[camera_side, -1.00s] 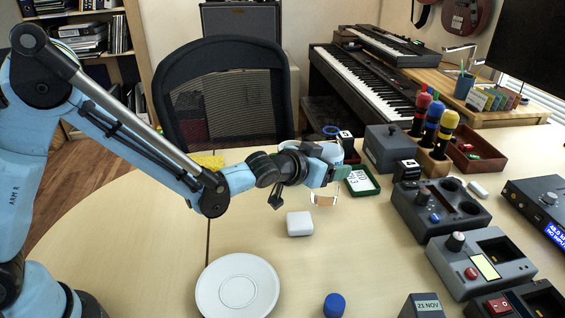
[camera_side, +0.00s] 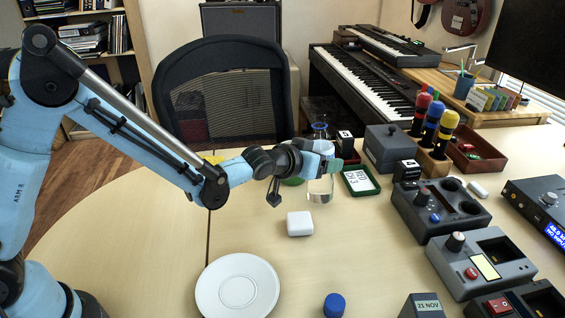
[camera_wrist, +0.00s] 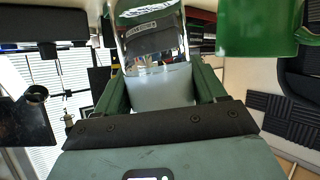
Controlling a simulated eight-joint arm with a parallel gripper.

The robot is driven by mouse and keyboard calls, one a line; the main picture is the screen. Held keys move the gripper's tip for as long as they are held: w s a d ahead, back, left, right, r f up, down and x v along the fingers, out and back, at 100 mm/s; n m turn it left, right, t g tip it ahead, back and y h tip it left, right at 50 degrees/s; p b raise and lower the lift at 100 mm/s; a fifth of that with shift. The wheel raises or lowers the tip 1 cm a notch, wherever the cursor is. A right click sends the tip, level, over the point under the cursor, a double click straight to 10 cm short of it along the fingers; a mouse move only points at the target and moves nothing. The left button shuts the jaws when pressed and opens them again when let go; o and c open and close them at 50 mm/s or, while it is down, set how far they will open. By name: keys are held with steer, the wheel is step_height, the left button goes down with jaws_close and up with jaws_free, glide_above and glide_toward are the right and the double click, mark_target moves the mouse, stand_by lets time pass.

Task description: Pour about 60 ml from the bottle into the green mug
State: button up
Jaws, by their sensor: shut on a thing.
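My gripper (camera_side: 326,163) is shut on the clear bottle (camera_side: 320,187) and holds it roughly upright above the table. Clear liquid shows in its lower part, and its neck rises above the fingers. In the wrist view the bottle (camera_wrist: 155,50) sits between the two green fingers (camera_wrist: 160,93). The green mug (camera_wrist: 256,28) is at the upper right of the wrist view, beside the bottle and apart from it. In the side view only a green sliver, apparently the mug (camera_side: 292,182), shows below my wrist; the rest is hidden.
A white saucer (camera_side: 237,287), a small white case (camera_side: 299,223) and a blue cap (camera_side: 334,305) lie in front. A green tray (camera_side: 360,180) with a card is just right of the bottle. Control boxes (camera_side: 440,209) crowd the right side. The left tabletop is clear.

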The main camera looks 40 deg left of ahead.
mark_target(325, 176)
steer(key=shift+n+g+h, duration=0.3)
steer(key=shift+n+h, duration=0.3)
steer(key=shift+n, duration=0.2)
steer(key=shift+a+f+n+g+h, duration=0.1)
steer(key=shift+f+n+g+h, duration=0.1)
steer(key=shift+n+h, duration=0.3)
steer(key=shift+f+n+g+h, duration=0.1)
steer(key=shift+n+g+h, duration=0.1)
steer(key=shift+n+h, duration=0.3)
steer(key=shift+s+d+f+n+g+h, duration=0.15)
steer(key=shift+d+f+n+h, duration=0.25)
steer(key=shift+n, duration=0.2)
steer(key=shift+s+d+f+n+g+h, duration=0.15)
steer(key=shift+d+f+n+h, duration=0.2)
steer(key=shift+n, duration=0.25)
steer(key=shift+s+d+f+n+h, duration=0.1)
steer(key=shift+d+f+n+h, duration=0.3)
steer(key=shift+f+n, duration=0.2)
steer(key=shift+r+n+h, duration=0.5)
steer(key=shift+r+h, duration=0.05)
steer(key=shift+r, duration=0.05)
steer(key=shift+a+r+n+h, duration=0.25)
steer(key=shift+r+n+h, duration=0.3)
steer(key=shift+r, duration=0.25)
steer(key=shift+r+n, duration=0.35)
steer(key=shift+r, duration=0.15)
steer(key=shift+d+r+h, duration=0.15)
steer(key=shift+d+h, duration=0.1)
steer(key=shift+d, duration=0.05)
